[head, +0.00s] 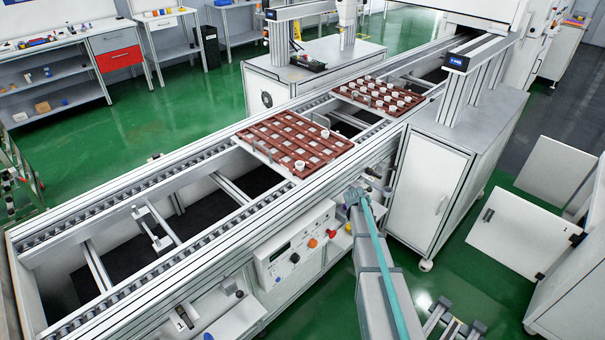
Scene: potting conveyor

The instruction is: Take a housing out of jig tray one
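Two reddish-brown jig trays sit on the conveyor; I cannot read which one is tray one. The nearer jig tray (262,146) has mostly empty pockets. The farther jig tray (343,91) holds several white housings (381,87). My gripper (353,196) appears at the end of my arm, in front of the conveyor's near side, below and to the right of the nearer tray and apart from both trays. Its fingers are too small to make out.
The conveyor rail (215,213) runs along the near side of the trays. A control box (290,250) with coloured knobs is below it. A white cabinet (435,190) stands right of my arm. The conveyor's left stretch is empty. Open white panels (520,235) stand at right.

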